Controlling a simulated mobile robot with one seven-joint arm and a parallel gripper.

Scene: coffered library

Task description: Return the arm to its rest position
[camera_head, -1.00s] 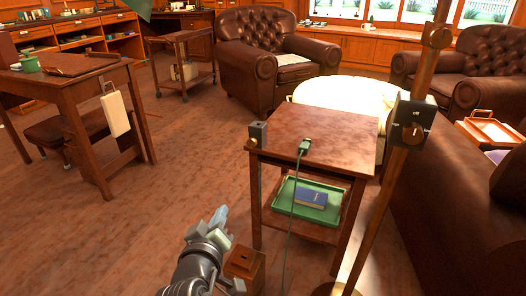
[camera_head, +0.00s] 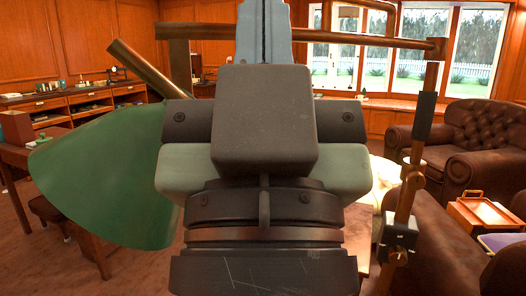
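My gripper (camera_head: 264,25) fills the middle of the head view, close to the camera and pointing up. Its blue-grey fingers stand side by side with only a thin dark seam between them, so it looks shut with nothing in it. The fingertips run to the top edge of the picture. The dark block, pale green-grey housing and black wrist below them hide most of the room's centre.
A green lamp shade (camera_head: 105,180) shows left of my gripper, partly behind it. The brass lamp pole (camera_head: 424,115) stands at right, its crossbar passing behind the fingers. A leather armchair (camera_head: 462,150) and wooden tray (camera_head: 482,212) are at right. A desk (camera_head: 14,155) is at left.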

